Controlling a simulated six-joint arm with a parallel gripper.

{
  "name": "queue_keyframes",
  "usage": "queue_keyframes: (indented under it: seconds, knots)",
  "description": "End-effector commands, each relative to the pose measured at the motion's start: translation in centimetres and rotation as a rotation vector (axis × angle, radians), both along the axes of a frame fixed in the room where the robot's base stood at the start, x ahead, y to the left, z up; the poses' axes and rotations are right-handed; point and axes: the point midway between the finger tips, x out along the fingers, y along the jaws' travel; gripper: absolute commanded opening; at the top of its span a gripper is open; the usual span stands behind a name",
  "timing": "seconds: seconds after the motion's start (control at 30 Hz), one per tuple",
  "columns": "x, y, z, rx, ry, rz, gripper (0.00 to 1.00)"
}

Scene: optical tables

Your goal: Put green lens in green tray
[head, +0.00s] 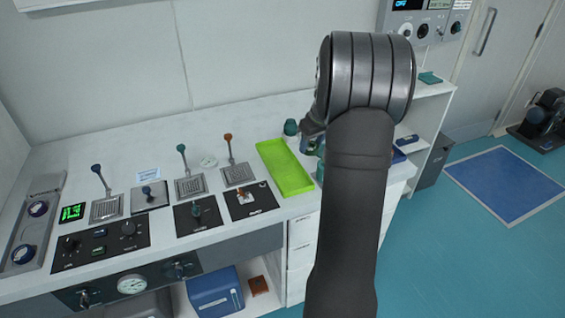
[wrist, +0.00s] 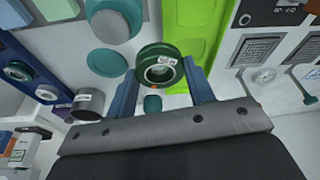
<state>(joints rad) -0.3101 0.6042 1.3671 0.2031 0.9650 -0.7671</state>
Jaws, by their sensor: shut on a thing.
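The green lens (wrist: 162,66) is a dark green ring with a pale label, seen in the wrist view. My gripper (wrist: 162,84) has its blue fingers shut on the sides of the lens. The bright green tray (head: 285,168) lies on the white counter, left of my arm in the head view. In the wrist view the tray (wrist: 203,30) shows beyond the lens, partly covered by it and by the right finger. In the head view my arm hides most of the gripper, and the lens cannot be made out clearly there. The visible part of the tray is empty.
Levers (head: 232,155) and control panels (head: 100,245) fill the counter to the left. In the wrist view a teal round object (wrist: 107,62) and a blue case (wrist: 62,55) lie left of the lens.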

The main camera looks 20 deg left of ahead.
Motion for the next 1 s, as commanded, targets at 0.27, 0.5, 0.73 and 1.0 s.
queue_keyframes:
  seconds: [0.27,0.5,0.73,1.0]
  knots:
    - [0.3,6.6,-4.0,-0.002,0.001,0.007,0.21]
    - [0.4,9.6,-5.7,-0.001,0.001,0.003,0.21]
    - [0.4,9.8,-7.7,-0.002,0.003,0.002,0.21]
    - [0.5,9.8,-9.8,-0.001,-0.001,0.004,0.21]
